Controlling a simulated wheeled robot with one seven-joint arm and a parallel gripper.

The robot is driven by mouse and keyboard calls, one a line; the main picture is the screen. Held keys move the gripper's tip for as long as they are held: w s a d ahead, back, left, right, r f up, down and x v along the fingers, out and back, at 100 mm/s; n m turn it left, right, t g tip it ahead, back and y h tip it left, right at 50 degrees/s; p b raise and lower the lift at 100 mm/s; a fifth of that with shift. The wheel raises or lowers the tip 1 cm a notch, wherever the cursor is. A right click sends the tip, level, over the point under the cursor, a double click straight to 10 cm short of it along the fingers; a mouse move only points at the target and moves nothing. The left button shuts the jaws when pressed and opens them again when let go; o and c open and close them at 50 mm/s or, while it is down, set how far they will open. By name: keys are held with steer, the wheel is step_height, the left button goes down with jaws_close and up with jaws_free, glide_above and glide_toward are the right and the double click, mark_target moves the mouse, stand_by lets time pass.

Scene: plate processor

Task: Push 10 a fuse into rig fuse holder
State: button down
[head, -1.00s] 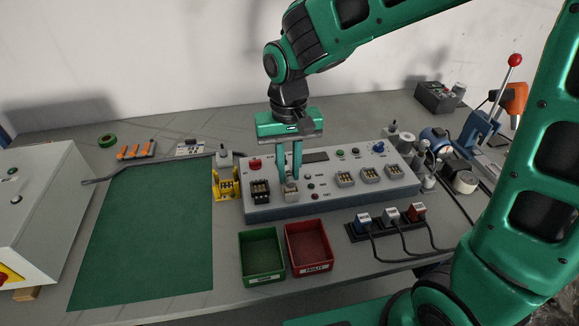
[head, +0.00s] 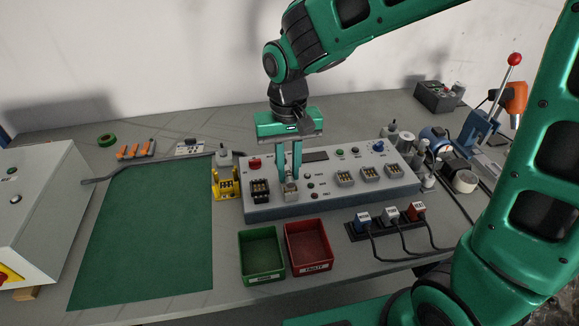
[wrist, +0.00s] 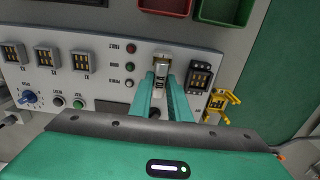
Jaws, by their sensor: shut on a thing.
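My gripper (head: 290,177) points down at the front left part of the grey rig panel (head: 340,198). In the wrist view its two green fingers (wrist: 163,97) are shut on a small fuse with dark markings, the 10 A fuse (wrist: 161,99). The fuse is at the pale metallic rig fuse holder (wrist: 162,62), which also shows below the fingertips in the head view (head: 291,190). The fingers hide much of the fuse, and I cannot tell how deep it sits.
A black terminal block (head: 260,190) is close left of the holder, with a yellow stand (head: 225,184) beyond it. Sockets (head: 345,180) and buttons are on the right. A green bin (head: 262,275) and red bin (head: 309,268) stand in front. The green mat (head: 145,235) is clear.

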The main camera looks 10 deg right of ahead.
steer(key=shift+f, duration=1.2)
stand_by(0.4)
steer(key=c, duration=1.6)
jaws_free()
steer(key=shift+r, duration=0.1)
